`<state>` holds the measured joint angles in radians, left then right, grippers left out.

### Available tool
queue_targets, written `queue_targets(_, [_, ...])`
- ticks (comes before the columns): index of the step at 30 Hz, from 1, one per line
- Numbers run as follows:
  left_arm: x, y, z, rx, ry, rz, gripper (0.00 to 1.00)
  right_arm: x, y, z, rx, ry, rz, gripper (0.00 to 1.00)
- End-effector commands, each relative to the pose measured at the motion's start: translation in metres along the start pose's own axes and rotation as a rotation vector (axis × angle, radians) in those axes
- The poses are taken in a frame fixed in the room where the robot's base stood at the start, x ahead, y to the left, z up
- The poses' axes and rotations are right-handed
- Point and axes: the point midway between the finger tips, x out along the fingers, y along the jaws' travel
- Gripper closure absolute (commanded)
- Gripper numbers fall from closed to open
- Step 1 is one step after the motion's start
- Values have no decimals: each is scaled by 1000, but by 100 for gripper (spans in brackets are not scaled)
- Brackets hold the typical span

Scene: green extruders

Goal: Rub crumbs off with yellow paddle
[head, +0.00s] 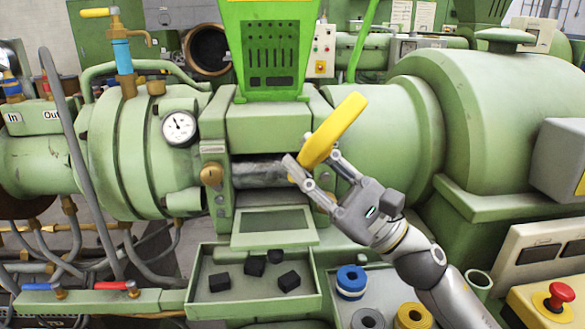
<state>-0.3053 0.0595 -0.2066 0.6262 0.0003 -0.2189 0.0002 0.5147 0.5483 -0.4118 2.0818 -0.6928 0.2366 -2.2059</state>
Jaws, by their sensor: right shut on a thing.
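The yellow paddle (336,128) is held by my right gripper (303,172), which is shut on its lower end. The paddle tilts up to the right, in front of the green extruder beside its opening. A grey metal roller or screw (258,174) shows in the opening, just left of the gripper. Several black crumbs (255,266) lie in the green tray (207,306) below. Whether crumbs stick to the roller cannot be told. My left gripper is not in view.
Tape rolls, one blue (351,281) and one yellow (413,317), lie right of the tray under my right arm. A red emergency button (561,291) is at the lower right. A pressure gauge (179,127) and pipes are on the left.

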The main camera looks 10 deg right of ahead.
Motion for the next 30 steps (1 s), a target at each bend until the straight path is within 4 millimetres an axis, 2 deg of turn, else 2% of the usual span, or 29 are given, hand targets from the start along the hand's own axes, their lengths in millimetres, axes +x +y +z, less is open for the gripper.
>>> queue_targets(3, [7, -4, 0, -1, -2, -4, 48, -6, -4, -1, -1, -1, 0, 100])
queue_targets(10, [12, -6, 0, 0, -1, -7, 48, -7, -6, -1, -1, -3, 0, 100])
queue_targets(24, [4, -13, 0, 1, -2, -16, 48, 20, 16, -1, 0, -2, -1, 100])
queue_targets(30, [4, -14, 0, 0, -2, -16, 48, 23, 20, -1, 0, -2, -1, 100])
